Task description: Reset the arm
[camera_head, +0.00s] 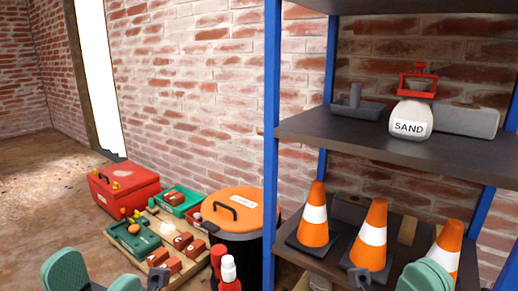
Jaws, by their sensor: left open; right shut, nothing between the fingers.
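My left gripper (95,278) is at the bottom left edge. Its two green fingertips stand apart with nothing between them. My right gripper (426,276) is at the bottom right, in front of the lower shelf and partly covering an orange cone (446,247). Its green fingertips are together and hold nothing. Most of both arms is out of view.
A blue-post shelf (271,130) stands right, with a sand bag in a red clamp (411,118) above and cones (314,217) below. Left of it are an orange-lidded bin (238,205), a red toolbox (125,187) and a board with bricks (150,232). Open floor (40,205) lies far left.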

